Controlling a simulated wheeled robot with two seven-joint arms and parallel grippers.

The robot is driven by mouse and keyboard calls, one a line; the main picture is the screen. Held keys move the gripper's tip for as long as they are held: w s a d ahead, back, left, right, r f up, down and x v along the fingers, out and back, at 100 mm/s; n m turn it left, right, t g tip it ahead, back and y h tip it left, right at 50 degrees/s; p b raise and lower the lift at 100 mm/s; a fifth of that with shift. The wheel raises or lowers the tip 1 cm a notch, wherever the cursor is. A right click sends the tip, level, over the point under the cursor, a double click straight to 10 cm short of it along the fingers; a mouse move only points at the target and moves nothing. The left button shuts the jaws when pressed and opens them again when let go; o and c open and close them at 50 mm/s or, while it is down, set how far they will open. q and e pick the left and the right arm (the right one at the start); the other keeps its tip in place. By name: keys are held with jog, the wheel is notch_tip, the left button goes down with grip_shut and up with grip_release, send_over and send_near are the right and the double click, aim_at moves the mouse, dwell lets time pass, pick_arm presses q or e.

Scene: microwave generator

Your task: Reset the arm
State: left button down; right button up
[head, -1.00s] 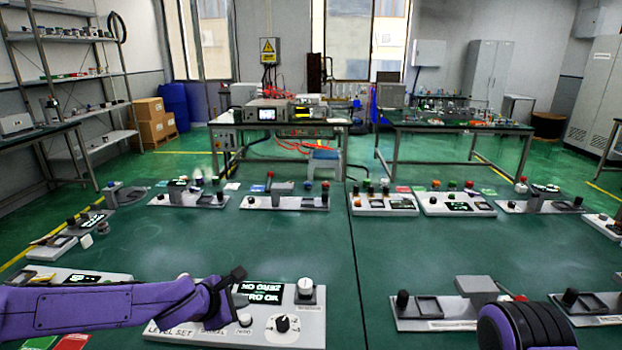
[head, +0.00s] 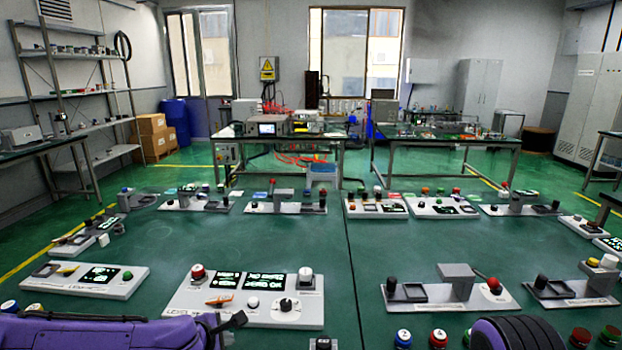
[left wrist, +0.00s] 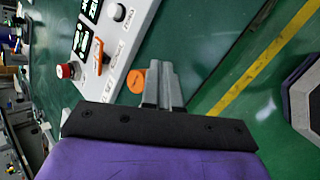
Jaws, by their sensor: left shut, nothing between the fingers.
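My left gripper (head: 232,321) is at the bottom of the head view, low and just in front of a pale control panel (head: 182,306). Its two grey fingers (left wrist: 164,86) are together and empty in the left wrist view. The panel carries a red knob (head: 198,272), an orange switch (head: 219,299), two lit displays and a black dial (head: 286,304). In the left wrist view the panel (left wrist: 118,62) is at upper left, and an orange disc (left wrist: 137,81) shows beside the fingers. My right gripper is out of view; only a purple part of my right arm shows at bottom right.
Other panels stand left (head: 116,289) and right (head: 410,308), with a row of panels behind. Open green surface lies between the left and right panels.

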pick_arm(q)
jog(key=s+a+f+m+g+y, duration=0.1)
jog(key=s+a+f+m+y, duration=0.3)
jog(key=s+f, duration=0.65)
jog(key=s+a+f+m+g, duration=0.2)
jog(key=s+f+m, duration=0.3)
jog(key=s+f, duration=0.5)
jog(key=s+a+f+m+g, duration=0.1)
jog(key=s+a+m, duration=0.1)
jog(key=s, duration=0.5)
jog(key=s+a+f+m+y, duration=0.1)
jog(key=s+a+m, duration=0.2)
jog(key=s, duration=0.3)
jog(key=shift+s+f+g, duration=0.3)
jog(key=shift+s+g, duration=0.1)
